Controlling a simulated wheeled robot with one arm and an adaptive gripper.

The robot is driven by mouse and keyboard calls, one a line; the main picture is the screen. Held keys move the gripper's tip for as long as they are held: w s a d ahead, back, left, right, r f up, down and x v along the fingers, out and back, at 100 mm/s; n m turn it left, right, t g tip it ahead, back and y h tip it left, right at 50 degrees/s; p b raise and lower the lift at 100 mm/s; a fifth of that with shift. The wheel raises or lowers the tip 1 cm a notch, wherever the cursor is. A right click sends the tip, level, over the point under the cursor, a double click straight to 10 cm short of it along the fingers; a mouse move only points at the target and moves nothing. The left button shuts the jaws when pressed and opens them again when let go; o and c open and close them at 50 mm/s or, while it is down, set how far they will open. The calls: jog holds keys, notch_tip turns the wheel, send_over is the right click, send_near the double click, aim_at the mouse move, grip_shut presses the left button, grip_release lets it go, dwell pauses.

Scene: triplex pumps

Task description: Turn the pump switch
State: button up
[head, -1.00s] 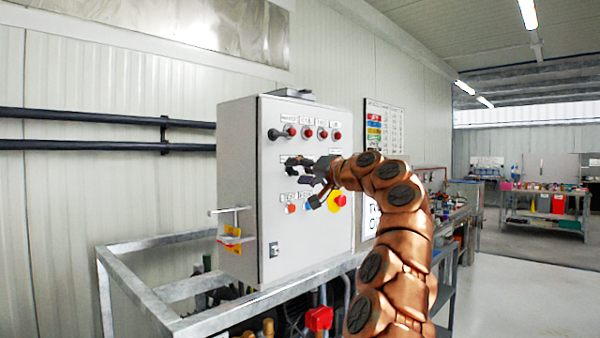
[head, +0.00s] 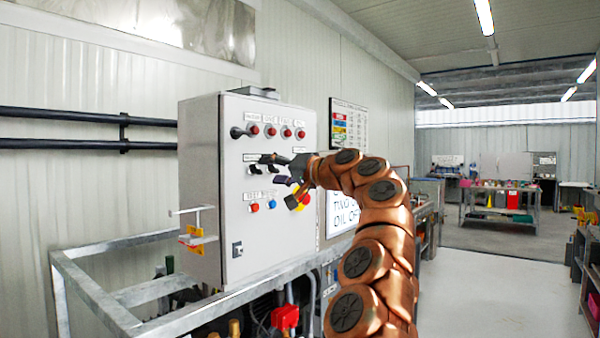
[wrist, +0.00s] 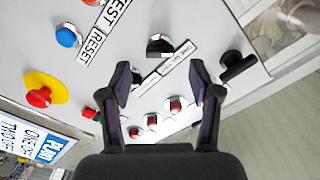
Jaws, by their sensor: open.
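A grey control box (head: 262,250) carries black switches, lamps and buttons on its front. My gripper (head: 275,169) is open in front of the box's middle row. Black switches (head: 256,169) in that row show just left of the fingers. In the wrist view my open gripper (wrist: 160,68) frames the panel, and one black switch (wrist: 160,45) with a label beside it sits between and just beyond the fingertips. Nothing is held. A black lever-like knob (wrist: 237,68) stands right of the fingers, at the end of the row of red lamps (wrist: 152,121).
A yellow-backed red emergency button (wrist: 40,97) and a blue button (wrist: 67,37) lie left of my fingers. A metal frame (head: 130,300) with pipes and a red part (head: 285,317) lies below the box. Open floor (head: 490,285) is at the right.

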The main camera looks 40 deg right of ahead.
jog(key=v, duration=0.8)
dwell(0.5)
dwell(0.8)
